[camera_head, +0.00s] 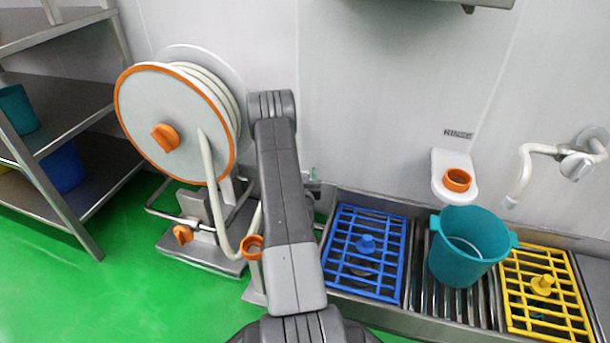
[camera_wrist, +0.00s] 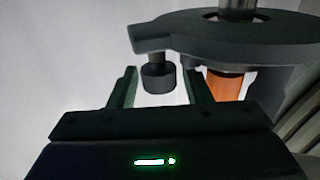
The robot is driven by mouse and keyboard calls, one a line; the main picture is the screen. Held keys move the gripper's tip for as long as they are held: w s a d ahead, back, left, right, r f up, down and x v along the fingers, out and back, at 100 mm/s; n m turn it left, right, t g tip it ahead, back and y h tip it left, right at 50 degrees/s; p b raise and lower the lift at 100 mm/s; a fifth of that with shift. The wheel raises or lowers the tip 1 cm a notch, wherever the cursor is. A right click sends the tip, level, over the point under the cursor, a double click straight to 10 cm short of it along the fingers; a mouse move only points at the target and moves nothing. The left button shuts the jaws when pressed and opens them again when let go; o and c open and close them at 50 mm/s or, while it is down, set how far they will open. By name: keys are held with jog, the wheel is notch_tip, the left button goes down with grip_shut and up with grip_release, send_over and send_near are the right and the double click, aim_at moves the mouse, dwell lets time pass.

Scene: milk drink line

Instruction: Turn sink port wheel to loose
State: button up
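In the wrist view a dark grey wheel (camera_wrist: 225,38) with a metal shaft on top fills the upper right. A short dark peg handle (camera_wrist: 158,77) hangs from an arm of the wheel. My gripper (camera_wrist: 161,73) is open, its two fingers on either side of the peg with small gaps showing. An orange cylindrical part (camera_wrist: 225,84) stands under the wheel, to the right of my fingers. In the head view my own arm covers the middle, and neither the wheel nor my fingertips can be made out.
A hose reel (camera_head: 160,120) stands left of my arm. To the right is a steel sink trough (camera_head: 400,318) with a blue grate (camera_head: 365,243), a teal bucket (camera_head: 468,250) and a yellow grate (camera_head: 541,285). Shelving (camera_head: 70,120) stands far left. Green floor is clear at lower left.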

jog(key=c, duration=0.7)
